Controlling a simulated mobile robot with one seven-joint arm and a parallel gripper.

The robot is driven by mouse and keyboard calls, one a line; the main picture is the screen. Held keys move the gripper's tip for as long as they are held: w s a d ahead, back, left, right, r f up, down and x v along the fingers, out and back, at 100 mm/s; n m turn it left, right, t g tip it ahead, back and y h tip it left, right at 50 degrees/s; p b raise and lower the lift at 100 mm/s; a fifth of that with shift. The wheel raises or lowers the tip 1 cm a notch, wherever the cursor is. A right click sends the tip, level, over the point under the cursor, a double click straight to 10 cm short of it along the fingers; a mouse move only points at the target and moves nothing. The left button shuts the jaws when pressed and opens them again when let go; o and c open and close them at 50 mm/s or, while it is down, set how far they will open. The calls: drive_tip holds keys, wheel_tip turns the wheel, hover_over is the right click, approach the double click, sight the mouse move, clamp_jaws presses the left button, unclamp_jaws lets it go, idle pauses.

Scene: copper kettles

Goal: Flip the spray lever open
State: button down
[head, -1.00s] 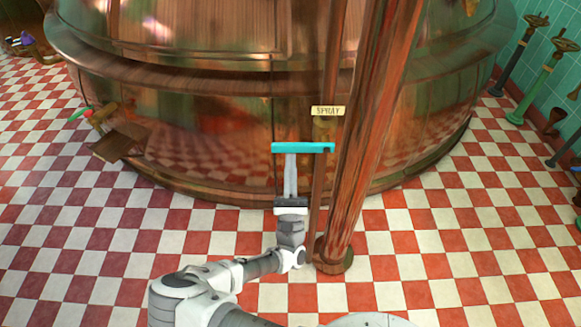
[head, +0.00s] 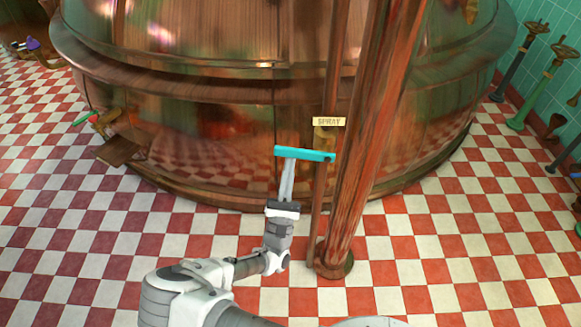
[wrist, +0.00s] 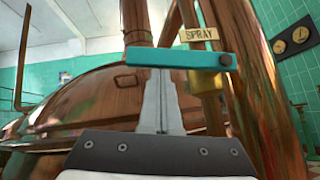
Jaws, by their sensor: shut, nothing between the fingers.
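The spray lever (head: 304,154) is a teal bar lying roughly level beneath a small yellow SPRAY label (head: 328,121), beside a thin copper pipe. It also shows in the wrist view (wrist: 178,57), crossing just in front of my fingertips. A brass fitting (wrist: 204,83) sits behind the lever's right end.
A large copper kettle (head: 190,140) fills the space behind the lever. A thick copper column (head: 365,150) stands close to the right. A green-handled fitting (head: 85,118) is at the left. Checkered floor (head: 450,250) is open at right.

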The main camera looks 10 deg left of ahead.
sight(288, 156)
wheel_tip(288, 156, up, 4)
drive_tip(key=m+g+h+p, duration=0.1)
drive_tip(key=m+h, duration=0.1)
drive_tip(key=m, duration=0.1)
drive_tip(key=m+g+h+p, duration=0.1)
drive_tip(key=m+h, duration=0.2)
drive_tip(key=m+h+p, duration=0.2)
drive_tip(key=m, duration=0.1)
drive_tip(key=shift+a+r+g+h, duration=0.1)
drive_tip(key=shift+r+g+h, duration=0.15)
drive_tip(key=shift+g+h, duration=0.15)
drive_tip(key=w+d+r+m+g+h+p, duration=0.1)
drive_tip(key=d+r+m+g+h+p, duration=0.1)
drive_tip(key=d+r+m+g+p, duration=0.3)
drive_tip(key=shift+d+r+m+g+p, duration=0.25)
drive_tip(key=shift+r+m+g+p, duration=0.55)
drive_tip(key=shift+m+g+p, duration=2.2)
drive_tip(key=shift+w+m+t+b, duration=0.1)
drive_tip(key=shift+m+t+b, duration=0.45)
drive_tip(key=shift+m+t, duration=0.35)
